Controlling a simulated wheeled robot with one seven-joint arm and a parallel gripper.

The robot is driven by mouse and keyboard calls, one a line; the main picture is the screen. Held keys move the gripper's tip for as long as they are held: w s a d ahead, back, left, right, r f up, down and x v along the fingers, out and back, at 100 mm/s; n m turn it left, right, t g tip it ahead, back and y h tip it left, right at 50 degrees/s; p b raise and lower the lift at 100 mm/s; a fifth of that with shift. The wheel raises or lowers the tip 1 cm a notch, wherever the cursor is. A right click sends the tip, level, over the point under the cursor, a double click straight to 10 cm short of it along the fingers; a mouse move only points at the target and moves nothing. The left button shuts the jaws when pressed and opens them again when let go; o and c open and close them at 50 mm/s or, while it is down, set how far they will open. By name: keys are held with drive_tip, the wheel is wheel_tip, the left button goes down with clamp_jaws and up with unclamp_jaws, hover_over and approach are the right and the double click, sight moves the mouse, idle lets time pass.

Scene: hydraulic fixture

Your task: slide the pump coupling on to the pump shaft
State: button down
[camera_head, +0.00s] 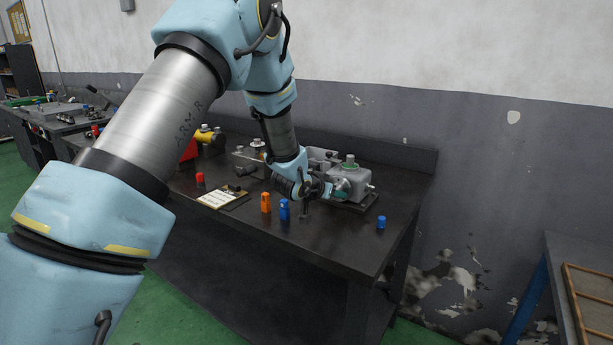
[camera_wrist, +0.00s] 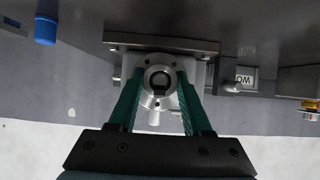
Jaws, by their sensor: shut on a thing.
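My gripper (camera_wrist: 158,92) has green fingers, and they are closed on the sides of the pump coupling (camera_wrist: 148,78), a small pale metal ring with a dark bore. The coupling is seen end-on in the wrist view, in front of the grey pump (camera_wrist: 128,66). In the head view the pump (camera_head: 351,179) is a grey block with a green cap, standing on a dark base plate. My gripper (camera_head: 338,190) is at its near left face. The pump shaft is not clearly visible, and I cannot tell whether the coupling is around it.
The dark workbench (camera_head: 345,240) carries an orange bottle (camera_head: 266,203), a blue bottle (camera_head: 284,210), a small blue cylinder (camera_head: 381,223), a red cylinder (camera_head: 200,179) and a clipboard (camera_head: 219,197). A grey box (camera_head: 321,157) stands behind my gripper. The bench's front right is mostly clear.

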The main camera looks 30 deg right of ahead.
drive_tip(key=shift+d, duration=0.1)
idle(0.3)
drive_tip(key=shift+c, duration=1.3)
unclamp_jaws()
